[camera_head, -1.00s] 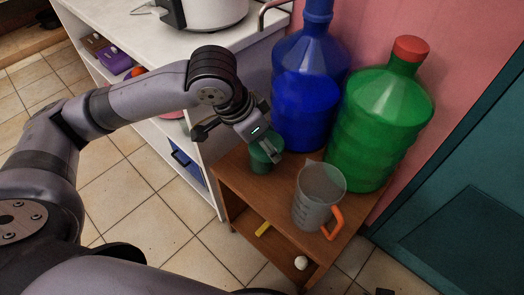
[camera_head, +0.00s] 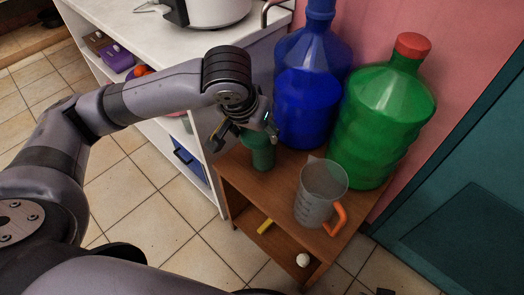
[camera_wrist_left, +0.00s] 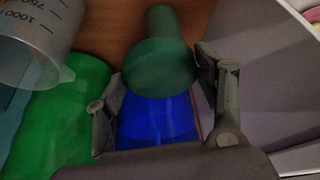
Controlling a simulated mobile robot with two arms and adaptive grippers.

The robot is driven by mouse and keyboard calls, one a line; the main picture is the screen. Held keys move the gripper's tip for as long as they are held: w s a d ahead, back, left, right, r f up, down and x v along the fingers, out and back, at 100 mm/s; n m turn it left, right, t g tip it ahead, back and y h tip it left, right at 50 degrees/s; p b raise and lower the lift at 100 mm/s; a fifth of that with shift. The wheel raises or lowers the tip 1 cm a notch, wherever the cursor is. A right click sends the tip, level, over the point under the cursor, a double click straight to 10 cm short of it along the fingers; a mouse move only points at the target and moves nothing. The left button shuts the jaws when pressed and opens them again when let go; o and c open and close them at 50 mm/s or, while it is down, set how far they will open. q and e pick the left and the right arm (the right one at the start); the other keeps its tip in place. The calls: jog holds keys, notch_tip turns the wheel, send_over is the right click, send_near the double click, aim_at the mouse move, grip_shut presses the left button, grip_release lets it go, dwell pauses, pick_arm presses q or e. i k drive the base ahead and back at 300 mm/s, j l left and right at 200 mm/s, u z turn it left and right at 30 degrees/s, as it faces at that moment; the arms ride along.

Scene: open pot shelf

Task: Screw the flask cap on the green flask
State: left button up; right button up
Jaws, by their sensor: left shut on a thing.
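The dark green flask (camera_head: 260,158) stands upright at the back left of the wooden shelf unit's top in the head view. In the left wrist view it shows as a narrower green cylinder (camera_wrist_left: 160,20) behind a wider round green part, which looks like the flask cap (camera_wrist_left: 160,72). My left gripper (camera_head: 255,135) is at the flask's top, its fingers on either side of the cap and shut on it. In the left wrist view the fingers (camera_wrist_left: 163,95) flank the cap. I cannot tell whether the thread is engaged. My right gripper is not in view.
A blue bottle (camera_head: 308,105) and a large green bottle with a red top (camera_head: 380,125) stand close behind. A measuring jug with an orange handle (camera_head: 318,190) stands to the right. A white counter (camera_head: 130,25) is at the left; the wooden shelf (camera_head: 285,180) has little free room.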

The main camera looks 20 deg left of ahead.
aim_at(264, 159)
jog(key=k+j, duration=0.1)
jog(key=k, duration=0.6)
jog(key=u, duration=1.6)
jog(key=i+l, duration=0.1)
jog(key=l, duration=0.15)
